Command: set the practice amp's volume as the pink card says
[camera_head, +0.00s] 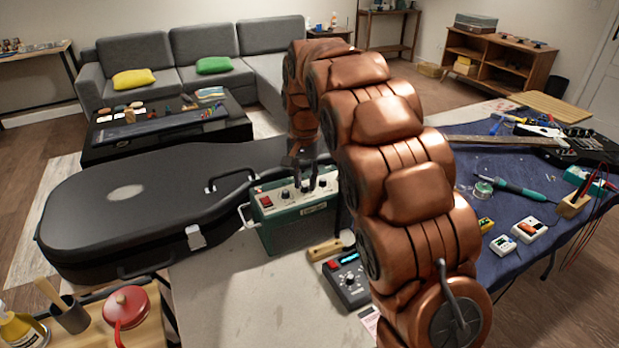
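The practice amp (292,232) is a green box with a pale top panel, standing on the grey bench. Its panel carries a red switch (266,202) at the left and a row of small dark knobs, with one knob (285,195) clear of the fingers. My gripper (305,184) points down at the middle of this panel, its two dark fingers apart around or just above a knob. I cannot tell whether they touch it. The pink card (371,320) lies at the bench front, mostly hidden by my arm; its writing is not readable.
A black guitar case (125,200) lies left of the amp. A dark device with a blue display (347,280) and a wooden-handled tool (325,249) lie in front of the amp. A blue mat (500,215) with tools is at the right. A red-lidded item (127,304) stands front left.

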